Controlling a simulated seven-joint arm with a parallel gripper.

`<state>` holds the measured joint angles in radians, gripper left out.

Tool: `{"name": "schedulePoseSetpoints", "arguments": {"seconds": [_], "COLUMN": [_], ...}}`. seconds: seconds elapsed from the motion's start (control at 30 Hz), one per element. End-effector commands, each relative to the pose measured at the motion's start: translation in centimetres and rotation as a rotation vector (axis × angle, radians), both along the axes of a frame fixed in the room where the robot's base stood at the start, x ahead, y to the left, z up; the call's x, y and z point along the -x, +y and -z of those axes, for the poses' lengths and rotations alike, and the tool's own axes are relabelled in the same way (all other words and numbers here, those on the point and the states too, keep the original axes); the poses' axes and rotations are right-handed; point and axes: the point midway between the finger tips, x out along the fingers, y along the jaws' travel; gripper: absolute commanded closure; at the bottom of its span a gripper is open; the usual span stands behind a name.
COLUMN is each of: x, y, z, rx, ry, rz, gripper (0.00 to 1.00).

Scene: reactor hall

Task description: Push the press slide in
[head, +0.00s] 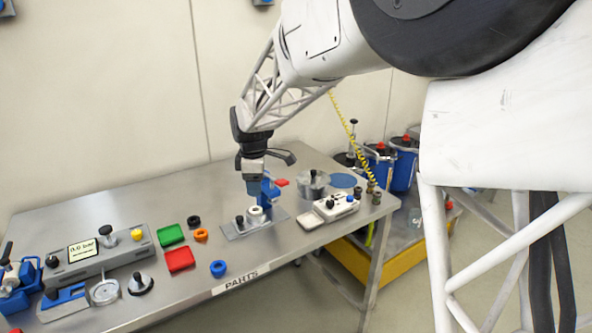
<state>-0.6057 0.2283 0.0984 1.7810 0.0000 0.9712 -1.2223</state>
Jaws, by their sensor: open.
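The press (265,189) is a blue upright on a flat grey base plate (236,231), standing on the steel table right of the middle. A white ring and a dark knob show low at its front. A small red part (281,183) sticks out on its right side. I cannot tell which part is the slide, and my gripper hides some of the upright's top. My gripper (266,166) is open, pointing down at the top of the press. I see nothing held in it. I cannot tell whether it touches the press.
A white box with knobs (336,208) and a metal pot (313,185) stand right of the press. Green (171,235) and red (180,260) trays, small rings and a grey panel (98,259) lie to the left. The table's back left is clear.

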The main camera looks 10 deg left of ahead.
Motion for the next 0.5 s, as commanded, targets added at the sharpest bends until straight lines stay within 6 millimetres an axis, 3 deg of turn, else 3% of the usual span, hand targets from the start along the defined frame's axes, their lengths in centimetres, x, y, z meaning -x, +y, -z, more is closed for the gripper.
{"name": "schedulePoseSetpoints", "arguments": {"seconds": [0.5], "x": [1.4], "y": [-6.1], "z": [-3.9], "rx": [-0.029], "ry": [-0.028], "rz": [0.166], "gripper": [0.48]}}
